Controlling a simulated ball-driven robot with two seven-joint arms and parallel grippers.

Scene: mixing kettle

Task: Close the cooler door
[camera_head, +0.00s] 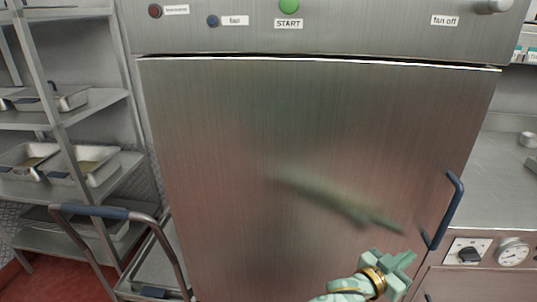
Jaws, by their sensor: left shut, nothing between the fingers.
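The cooler door (230,130) is a large brushed-steel panel filling the middle of the head view. It sits flush or nearly flush under the control panel, with a thin dark gap and a bright edge along its top. I cannot tell whether it is fully shut. Its dark blue bar handle (453,212) is at the right edge. My left gripper (407,260), mint green with a gold ring, is shut and empty in front of the door's lower right, left of and below the handle and apart from it. My right gripper is out of view.
A control panel (350,35) with a green START button (289,5) is above the door. A cart with a blue-gripped handle (95,211) stands at lower left. Shelves with metal trays (90,165) are behind it. A steel counter (495,185) with a dial (512,251) is at right.

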